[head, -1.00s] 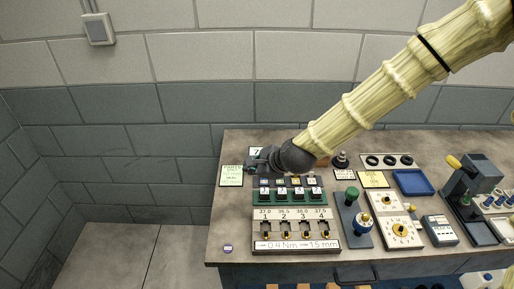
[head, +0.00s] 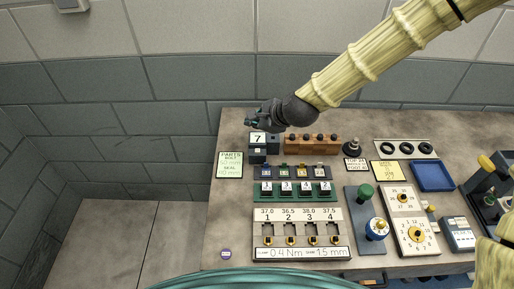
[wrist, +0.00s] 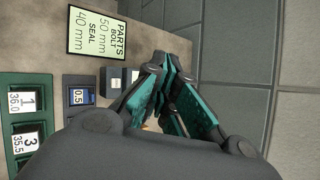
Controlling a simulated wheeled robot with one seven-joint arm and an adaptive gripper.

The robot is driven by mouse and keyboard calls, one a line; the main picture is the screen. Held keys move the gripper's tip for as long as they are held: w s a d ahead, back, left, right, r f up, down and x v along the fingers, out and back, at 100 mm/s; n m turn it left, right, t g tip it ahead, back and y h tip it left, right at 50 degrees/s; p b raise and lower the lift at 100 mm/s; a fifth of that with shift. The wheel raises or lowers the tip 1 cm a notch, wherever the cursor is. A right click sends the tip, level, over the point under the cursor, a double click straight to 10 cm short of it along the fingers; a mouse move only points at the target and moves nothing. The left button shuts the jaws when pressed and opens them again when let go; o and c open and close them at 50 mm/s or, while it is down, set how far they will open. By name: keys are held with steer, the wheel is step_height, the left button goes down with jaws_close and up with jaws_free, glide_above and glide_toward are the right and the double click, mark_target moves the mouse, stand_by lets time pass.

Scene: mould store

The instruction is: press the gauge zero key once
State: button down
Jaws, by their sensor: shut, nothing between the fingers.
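My gripper (head: 252,122) is shut and empty at the back left of the bench, in front of the wall and just above a block marked 7 (head: 258,139). In the wrist view its teal-padded fingers (wrist: 160,72) come together beside a parts card. A small grey device with a light display and keys (head: 459,234) lies at the bench's right front, well away from my gripper. It looks like the gauge, but its key labels are too small to read, so I cannot tell which is the zero key.
A parts card (head: 230,164) lies at the back left. A numbered rack (head: 297,214), a green-knobbed stand (head: 365,191) and a white dial panel (head: 404,199) fill the middle. A blue tray (head: 432,176) and a lever press (head: 488,184) stand right.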

mark_target(255, 152)
steer(key=shift+f, duration=0.15)
steer(key=shift+f+b, duration=3)
steer(key=shift+f, duration=1.3)
steer(key=shift+f, duration=0.1)
steer(key=shift+f, duration=0.3)
steer(key=shift+f+b, duration=0.45)
steer(key=shift+b, duration=0.05)
steer(key=shift+r+p, duration=0.7)
steer(key=shift+r, duration=0.2)
steer(key=shift+r, duration=0.1)
steer(key=shift+r+p, duration=1.75)
steer(key=shift+r, duration=0.65)
